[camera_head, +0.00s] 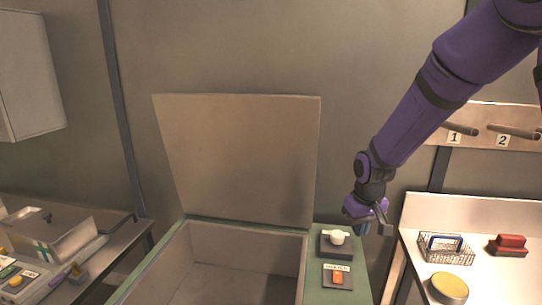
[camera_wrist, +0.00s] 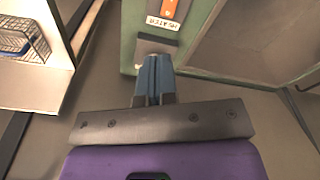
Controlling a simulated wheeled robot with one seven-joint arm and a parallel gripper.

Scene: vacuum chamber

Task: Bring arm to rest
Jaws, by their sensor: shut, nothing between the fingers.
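My purple arm comes in from the upper right in the head view, reaching down. My gripper (camera_head: 362,228) hangs beside the right edge of the green-framed chamber (camera_head: 355,262), near the white knob (camera_head: 337,237). In the wrist view its blue fingers (camera_wrist: 153,78) are together with nothing between them. The chamber's lid (camera_head: 240,155) stands open, and the visible part of its inside looks empty. A switch with an orange part (camera_head: 337,276) sits in front of the knob; it also shows at the top of the wrist view (camera_wrist: 169,9).
A white table (camera_head: 495,220) at right holds a wire basket (camera_head: 446,248), a red block (camera_head: 508,245) and a round yellow-topped thing (camera_head: 449,287). Numbered pegs (camera_head: 460,129) are on the wall above. A bench (camera_head: 125,235) with equipment stands at left.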

